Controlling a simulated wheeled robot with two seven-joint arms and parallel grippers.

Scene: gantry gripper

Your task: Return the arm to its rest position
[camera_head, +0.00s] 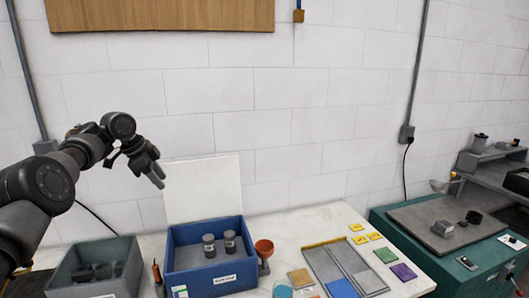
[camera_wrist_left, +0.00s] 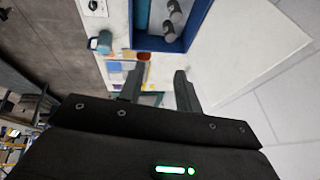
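My left arm (camera_head: 48,184) comes in from the left of the head view and is raised above the table. My left gripper (camera_head: 160,180) hangs in the air in front of the white wall, up and left of the blue bin (camera_head: 202,272). In the left wrist view the two fingers of the left gripper (camera_wrist_left: 159,70) stand apart with nothing between them. The gripper touches nothing that I can see. My right gripper is not in view.
The blue bin holds two grey cylinders (camera_head: 209,245). A grey bin (camera_head: 60,275) stands left of it, an orange cup (camera_head: 264,248) right of it. A grey tray (camera_head: 340,262) and coloured tiles (camera_head: 403,272) lie further right. A white panel (camera_head: 203,187) stands behind the blue bin.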

